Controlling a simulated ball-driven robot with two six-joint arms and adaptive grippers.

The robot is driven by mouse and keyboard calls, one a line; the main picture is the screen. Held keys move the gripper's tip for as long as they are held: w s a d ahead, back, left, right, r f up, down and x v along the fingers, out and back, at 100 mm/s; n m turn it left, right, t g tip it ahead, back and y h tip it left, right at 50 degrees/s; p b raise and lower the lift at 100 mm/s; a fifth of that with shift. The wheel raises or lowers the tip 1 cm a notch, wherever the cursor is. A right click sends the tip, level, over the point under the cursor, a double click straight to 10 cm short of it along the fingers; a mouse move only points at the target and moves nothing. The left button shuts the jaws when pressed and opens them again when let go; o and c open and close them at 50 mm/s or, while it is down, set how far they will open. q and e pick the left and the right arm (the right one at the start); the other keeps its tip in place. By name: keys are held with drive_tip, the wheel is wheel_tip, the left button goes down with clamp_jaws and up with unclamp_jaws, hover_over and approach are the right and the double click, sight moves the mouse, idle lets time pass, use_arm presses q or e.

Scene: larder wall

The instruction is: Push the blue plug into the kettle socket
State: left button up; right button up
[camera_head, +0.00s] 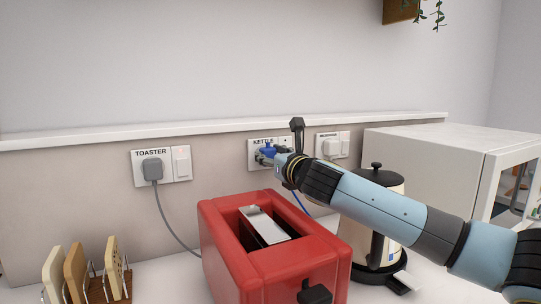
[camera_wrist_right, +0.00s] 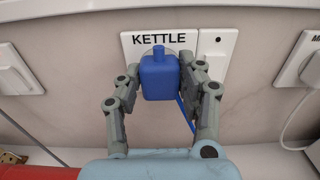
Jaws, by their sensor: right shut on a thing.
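The blue plug (camera_wrist_right: 159,78) is between the two fingers of my right gripper (camera_wrist_right: 160,75) in the right wrist view, and the gripper is shut on it. The plug is right in front of the kettle socket (camera_wrist_right: 136,40), a white plate labelled KETTLE, and covers part of it. I cannot tell whether the plug touches the plate or how deep its pins are, as they are hidden. In the head view the blue plug (camera_head: 268,150) shows at the kettle socket (camera_head: 253,160), with my right gripper (camera_head: 273,155) around it. A blue cord hangs from the plug. My left gripper is not in view.
The toaster socket (camera_head: 139,177) holds a grey plug (camera_head: 152,170). The microwave socket (camera_head: 343,137) is to the right. A red toaster (camera_head: 222,240) stands below my right arm, with a kettle (camera_head: 376,168) beside it. A toast rack (camera_head: 118,283) is at left and a white microwave (camera_head: 430,142) at right.

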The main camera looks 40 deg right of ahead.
drive_tip(key=shift+p, duration=0.3)
idle(0.6)
drive_tip(key=shift+w+d, duration=0.15)
drive_tip(key=shift+w, duration=0.35)
idle(0.4)
drive_tip(key=o, duration=1.2)
drive_tip(key=shift+c, duration=0.2)
drive_tip(key=shift+s, duration=0.1)
drive_tip(key=v, duration=1.1)
drive_tip(key=shift+s, duration=0.35)
drive_tip(key=shift+r, duration=0.1)
